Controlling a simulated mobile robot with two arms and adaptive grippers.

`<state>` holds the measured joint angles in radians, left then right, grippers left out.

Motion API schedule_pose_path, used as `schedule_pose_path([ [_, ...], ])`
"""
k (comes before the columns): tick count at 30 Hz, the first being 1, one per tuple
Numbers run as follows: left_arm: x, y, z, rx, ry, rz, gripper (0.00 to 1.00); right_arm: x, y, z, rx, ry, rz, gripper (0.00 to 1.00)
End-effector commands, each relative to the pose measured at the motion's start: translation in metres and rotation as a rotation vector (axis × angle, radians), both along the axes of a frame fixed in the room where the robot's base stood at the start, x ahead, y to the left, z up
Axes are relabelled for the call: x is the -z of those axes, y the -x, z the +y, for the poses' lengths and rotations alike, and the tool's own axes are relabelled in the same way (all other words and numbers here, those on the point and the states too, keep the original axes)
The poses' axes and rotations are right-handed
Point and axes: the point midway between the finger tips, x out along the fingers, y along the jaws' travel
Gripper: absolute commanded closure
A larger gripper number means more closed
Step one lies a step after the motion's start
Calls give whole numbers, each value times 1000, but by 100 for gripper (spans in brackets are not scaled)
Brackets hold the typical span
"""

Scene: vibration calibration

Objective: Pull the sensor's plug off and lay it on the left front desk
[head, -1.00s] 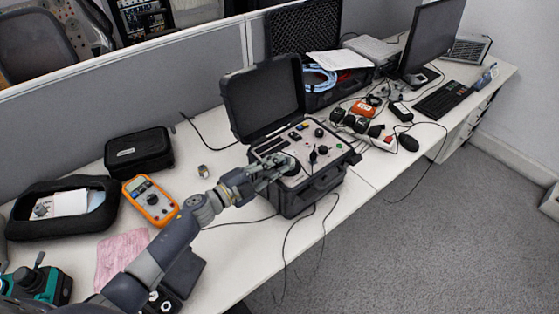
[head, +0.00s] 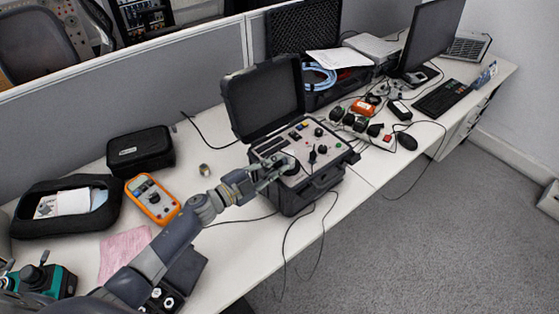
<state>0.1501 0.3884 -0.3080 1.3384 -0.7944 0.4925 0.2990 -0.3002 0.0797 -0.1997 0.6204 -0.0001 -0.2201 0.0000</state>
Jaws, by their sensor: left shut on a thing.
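The open black calibrator case (head: 318,190) stands on the desk with its lid (head: 262,98) raised and its light panel (head: 327,145) showing. My left gripper (head: 281,168) reaches over the left front part of the panel, beside a dark round part (head: 291,163). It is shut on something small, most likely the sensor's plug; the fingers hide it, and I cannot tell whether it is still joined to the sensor. The left front desk (head: 229,264) has bare white surface in front of the arm. My right gripper is not in view.
An orange multimeter (head: 152,199), a black pouch (head: 140,151), an open black bag (head: 66,207), a pink cloth (head: 122,250) and a small metal cylinder (head: 204,170) lie on the left. Loose cables hang over the front edge.

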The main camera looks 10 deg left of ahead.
Motion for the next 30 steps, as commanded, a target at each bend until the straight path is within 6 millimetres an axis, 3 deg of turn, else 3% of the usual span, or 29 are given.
schedule_pose_path([
  [30,0,1,-1,2,138,108,100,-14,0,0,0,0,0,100],
])
